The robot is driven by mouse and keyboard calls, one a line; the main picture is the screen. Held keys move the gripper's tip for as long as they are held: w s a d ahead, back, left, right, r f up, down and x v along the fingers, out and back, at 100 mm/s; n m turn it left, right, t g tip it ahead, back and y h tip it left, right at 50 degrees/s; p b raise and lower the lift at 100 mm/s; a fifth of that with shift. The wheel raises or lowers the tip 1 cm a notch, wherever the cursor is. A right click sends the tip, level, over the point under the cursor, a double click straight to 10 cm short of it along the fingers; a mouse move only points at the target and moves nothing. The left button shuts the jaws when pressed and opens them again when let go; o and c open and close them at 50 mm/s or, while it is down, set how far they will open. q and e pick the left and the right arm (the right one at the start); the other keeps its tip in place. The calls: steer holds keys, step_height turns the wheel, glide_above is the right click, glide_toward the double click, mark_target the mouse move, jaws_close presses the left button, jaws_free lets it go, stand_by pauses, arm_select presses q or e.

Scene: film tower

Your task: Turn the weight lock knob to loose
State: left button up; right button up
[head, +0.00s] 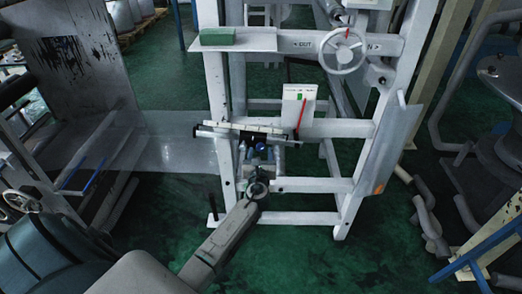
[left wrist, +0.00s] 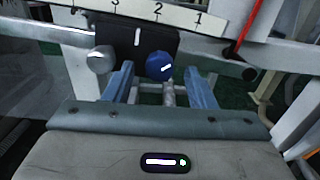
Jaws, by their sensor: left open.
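The blue round knob (left wrist: 160,66) sits on the lower edge of a black weight block (left wrist: 137,40), under a white scale bar (left wrist: 165,14) with black numbers. Its white mark is nearly level, slightly tilted. A grey knob (left wrist: 99,60) sits to its left. My left gripper (left wrist: 159,76) is open, with a blue-grey finger on each side of the blue knob in the picture; I cannot tell whether they touch it. In the head view the blue knob (head: 260,147) shows small, just past my left gripper (head: 259,158). My right gripper is not in view.
A white frame (head: 320,185) surrounds the scale. A red pointer (head: 301,117) rises at its right, before a white plate. Clear film (head: 175,148) stretches out to the left.

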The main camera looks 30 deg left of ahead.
arm_select(q)
steer(key=shift+x, duration=0.85)
steer(key=c, duration=1)
